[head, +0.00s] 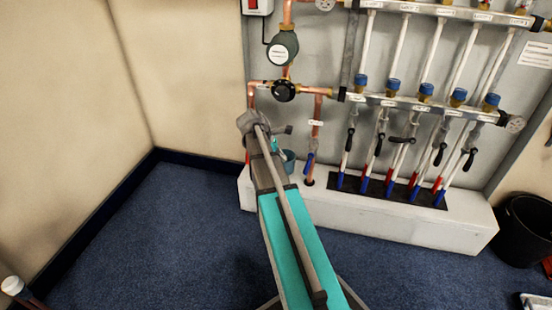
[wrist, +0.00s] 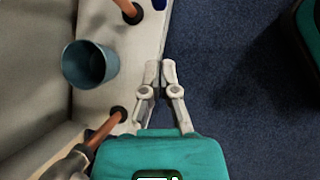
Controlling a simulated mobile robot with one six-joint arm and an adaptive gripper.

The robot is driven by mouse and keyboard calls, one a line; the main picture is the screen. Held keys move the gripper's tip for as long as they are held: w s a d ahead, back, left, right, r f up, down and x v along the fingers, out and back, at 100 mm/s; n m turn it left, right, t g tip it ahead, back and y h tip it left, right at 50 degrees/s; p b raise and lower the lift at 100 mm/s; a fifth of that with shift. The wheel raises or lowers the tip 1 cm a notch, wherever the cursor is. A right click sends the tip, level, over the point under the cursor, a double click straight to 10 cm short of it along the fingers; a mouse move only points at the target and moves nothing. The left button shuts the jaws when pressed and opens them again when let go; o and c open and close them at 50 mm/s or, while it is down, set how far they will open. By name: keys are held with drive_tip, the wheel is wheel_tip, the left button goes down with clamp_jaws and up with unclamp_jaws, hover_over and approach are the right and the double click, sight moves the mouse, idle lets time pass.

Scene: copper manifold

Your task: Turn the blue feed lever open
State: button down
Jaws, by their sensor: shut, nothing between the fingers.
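The blue feed lever (head: 309,163) is on the copper pipe at the left of the manifold, low down near the white ledge, and hangs roughly along the pipe. A small blue piece shows at the top edge of the wrist view; I cannot tell whether it is the lever. My gripper (wrist: 160,75) is shut and empty, its fingertips close together by the ledge's edge above the blue carpet. In the head view my arm hides most of the gripper, which is left of the lever and apart from it.
A blue-grey cup (wrist: 90,64) stands on the white ledge (head: 420,228), left of my gripper, between copper pipes (wrist: 112,125). Several black-handled valves (head: 403,140) line the manifold at right. A black bin (head: 525,225) stands far right. The blue carpet (head: 150,240) is clear at left.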

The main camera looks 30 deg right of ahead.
sight(308, 165)
drive_tip(key=s+d+f+b, duration=0.3)
drive_tip(key=d+f, duration=0.1)
drive_tip(key=d, duration=0.1)
drive_tip(key=shift+s+d+b, duration=0.15)
drive_tip(key=shift+s+b, duration=0.15)
idle(0.4)
drive_tip(key=shift+s+f, duration=0.1)
drive_tip(key=shift+s+d+f+b, duration=0.2)
drive_tip(key=shift+s+d+b, duration=0.1)
drive_tip(key=shift+s+d, duration=0.25)
drive_tip(key=shift+d, duration=0.1)
